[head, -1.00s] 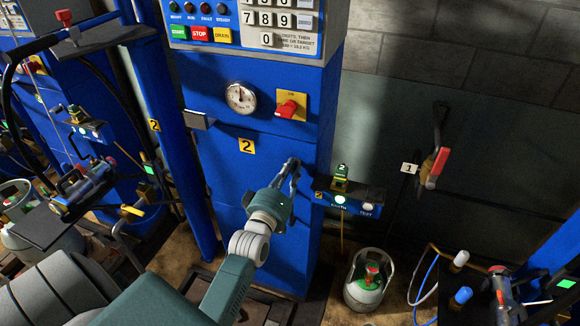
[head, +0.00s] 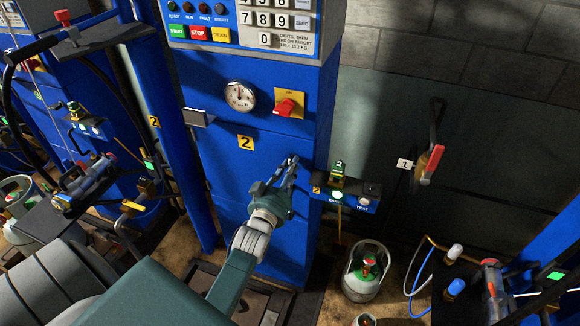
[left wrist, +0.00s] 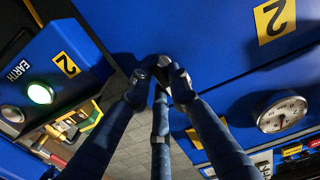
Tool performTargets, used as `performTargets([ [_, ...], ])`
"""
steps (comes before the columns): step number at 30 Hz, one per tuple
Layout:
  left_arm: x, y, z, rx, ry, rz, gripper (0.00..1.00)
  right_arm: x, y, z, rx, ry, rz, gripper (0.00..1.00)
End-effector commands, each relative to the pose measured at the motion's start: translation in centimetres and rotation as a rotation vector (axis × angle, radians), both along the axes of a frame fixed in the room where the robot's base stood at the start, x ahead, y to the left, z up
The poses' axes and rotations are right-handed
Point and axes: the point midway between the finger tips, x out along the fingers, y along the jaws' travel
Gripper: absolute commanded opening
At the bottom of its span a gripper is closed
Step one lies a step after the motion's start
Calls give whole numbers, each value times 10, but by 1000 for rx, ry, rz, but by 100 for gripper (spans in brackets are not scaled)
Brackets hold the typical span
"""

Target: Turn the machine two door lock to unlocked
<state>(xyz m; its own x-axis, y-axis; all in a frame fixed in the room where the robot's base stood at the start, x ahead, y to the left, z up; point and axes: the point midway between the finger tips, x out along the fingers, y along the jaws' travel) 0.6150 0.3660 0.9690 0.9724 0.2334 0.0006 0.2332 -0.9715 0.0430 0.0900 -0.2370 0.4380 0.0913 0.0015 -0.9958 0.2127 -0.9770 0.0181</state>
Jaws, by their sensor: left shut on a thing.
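The blue machine two cabinet (head: 265,170) carries a yellow label 2 (head: 246,142) on its front. My left gripper (head: 290,164) is at the right part of that front, below the red switch. In the left wrist view its fingertips (left wrist: 160,78) come together on a small dark part (left wrist: 160,62) at the blue door. I take this part for the door lock. The fingers hide most of it, so its turn position cannot be told. My right gripper is not in view.
A red rotary switch (head: 286,106) on a yellow plate and a round gauge (head: 239,96) sit above. A small box with a lit EARTH lamp (head: 337,195) stands close right of my gripper. A gas cylinder (head: 366,270) stands on the floor.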

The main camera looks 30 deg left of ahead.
Motion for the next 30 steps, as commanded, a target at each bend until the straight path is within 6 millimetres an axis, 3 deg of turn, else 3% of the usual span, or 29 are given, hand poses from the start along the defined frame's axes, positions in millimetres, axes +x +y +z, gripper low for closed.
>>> performTargets([
  [20,0,0,-1,59,16,0,0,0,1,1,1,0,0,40],
  [21,0,0,-1,59,16,0,24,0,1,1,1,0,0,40],
  [23,0,0,-1,59,16,0,36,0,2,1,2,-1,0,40],
  [30,0,0,-1,57,15,0,38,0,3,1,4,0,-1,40],
])
